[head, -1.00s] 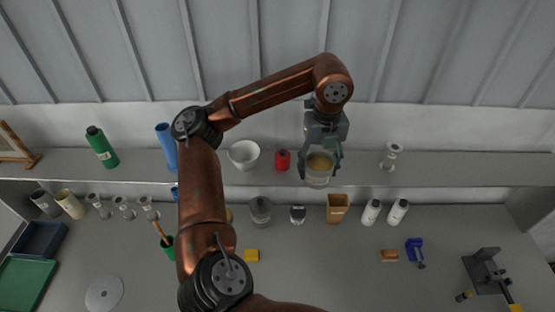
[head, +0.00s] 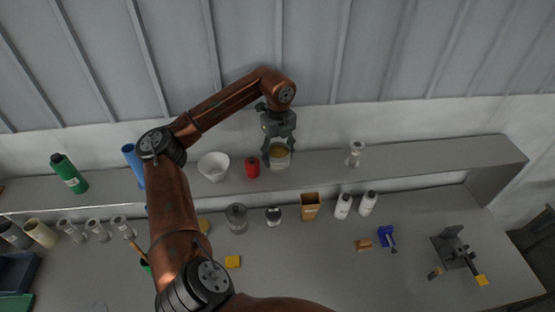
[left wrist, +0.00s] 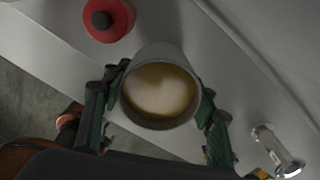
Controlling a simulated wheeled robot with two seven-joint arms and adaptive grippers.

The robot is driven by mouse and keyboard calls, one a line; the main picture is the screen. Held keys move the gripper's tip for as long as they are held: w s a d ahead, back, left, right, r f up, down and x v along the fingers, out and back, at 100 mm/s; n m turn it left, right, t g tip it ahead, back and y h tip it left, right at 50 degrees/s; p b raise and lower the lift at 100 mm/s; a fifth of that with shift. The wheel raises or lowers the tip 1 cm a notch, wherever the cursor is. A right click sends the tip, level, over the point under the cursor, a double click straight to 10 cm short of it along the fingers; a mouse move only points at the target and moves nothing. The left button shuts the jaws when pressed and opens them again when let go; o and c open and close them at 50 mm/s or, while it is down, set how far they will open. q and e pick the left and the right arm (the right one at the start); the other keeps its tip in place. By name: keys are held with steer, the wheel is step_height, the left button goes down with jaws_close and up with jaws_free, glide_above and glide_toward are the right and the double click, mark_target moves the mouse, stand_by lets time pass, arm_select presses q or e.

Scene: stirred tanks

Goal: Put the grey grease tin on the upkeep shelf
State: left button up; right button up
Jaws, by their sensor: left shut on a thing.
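The grey grease tin (head: 281,163) is an open cup with tan grease inside. My left gripper (head: 279,153) is shut on it from above, with one finger on each side. The tin is upright or nearly so, over the long grey upkeep shelf (head: 330,178), between a red tin and a small flanged metal piece. I cannot tell whether its base touches the shelf. In the left wrist view the tin (left wrist: 150,56) shows between the fingers, its grease facing the camera. My right gripper is out of view.
On the shelf stand a red tin (head: 252,167), a white bowl (head: 213,166), a blue cylinder (head: 132,158), a green bottle (head: 68,173) and a flanged piece (head: 355,155). The shelf's right part is clear. Below, the bench holds a brown box (head: 310,207) and white bottles (head: 343,206).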

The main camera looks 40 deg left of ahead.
arm_select(q)
steer(key=shift+w+a+f, duration=0.3)
steer(key=shift+f, duration=0.2)
steer(key=f+p, duration=0.2)
steer(key=f, duration=0.1)
steer(key=shift+w+a, duration=0.15)
steer(key=shift+a, duration=0.05)
steer(key=shift+a+f, duration=0.1)
steer(key=shift+f, duration=0.3)
steer(key=shift+f, duration=0.15)
steer(key=o, duration=1.2)
